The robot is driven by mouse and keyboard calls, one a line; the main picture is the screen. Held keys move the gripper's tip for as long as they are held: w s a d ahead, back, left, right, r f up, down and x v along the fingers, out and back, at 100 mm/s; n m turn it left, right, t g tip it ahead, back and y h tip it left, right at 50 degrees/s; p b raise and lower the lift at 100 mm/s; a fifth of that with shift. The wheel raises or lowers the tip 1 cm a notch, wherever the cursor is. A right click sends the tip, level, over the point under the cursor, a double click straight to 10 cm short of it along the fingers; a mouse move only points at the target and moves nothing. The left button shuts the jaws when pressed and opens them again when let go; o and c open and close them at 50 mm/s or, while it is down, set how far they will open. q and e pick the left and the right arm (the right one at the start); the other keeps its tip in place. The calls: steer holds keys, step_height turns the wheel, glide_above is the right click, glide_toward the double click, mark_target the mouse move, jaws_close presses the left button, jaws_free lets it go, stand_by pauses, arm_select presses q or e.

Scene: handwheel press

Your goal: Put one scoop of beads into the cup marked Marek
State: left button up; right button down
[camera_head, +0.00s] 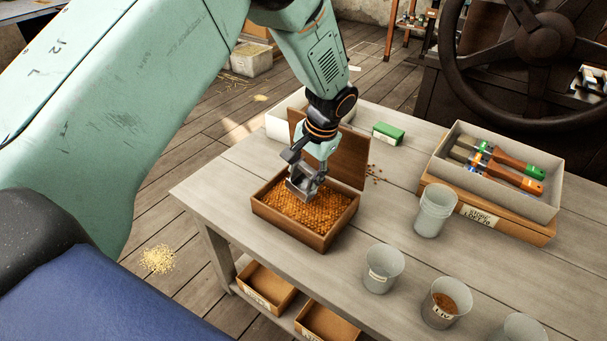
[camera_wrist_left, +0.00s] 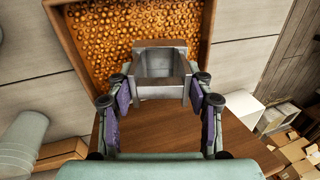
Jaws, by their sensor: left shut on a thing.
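My left gripper (camera_head: 310,172) is shut on a small grey metal scoop (camera_head: 301,188), just over the open wooden box (camera_head: 290,232) of orange-brown beads (camera_head: 318,213). In the left wrist view the scoop (camera_wrist_left: 160,88) sits between the fingers, and its visible inside looks empty. I cannot tell whether it touches the beads. A grey cup (camera_head: 382,272) with an unreadable label stands right of the box. Another cup (camera_head: 436,313), marked something like "LIV", holds brown beads. A third cup (camera_head: 525,329) is cut off by the lower edge. I cannot read "Marek" on any. My right gripper is not in view.
Stacked cups (camera_head: 434,211) stand behind the single cups. A tray of brushes (camera_head: 455,176) sits at the table's right, near a large handwheel (camera_head: 540,42). The box's raised lid (camera_head: 345,158) stands behind the scoop. A green box (camera_head: 388,134) and loose beads lie farther back.

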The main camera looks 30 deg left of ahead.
arm_select(q)
steer(key=shift+d+f+y+b, duration=0.4)
steer(key=shift+f+b, duration=0.35)
steer(key=shift+b, duration=0.5)
steer(key=shift+s+d+f, duration=0.1)
steer(key=shift+s+f, duration=0.05)
steer(key=shift+f, duration=0.2)
steer(key=shift+d+f, duration=0.25)
steer(key=shift+f, duration=0.3)
steer(key=shift+d+f, duration=0.25)
steer(key=shift+f, duration=0.25)
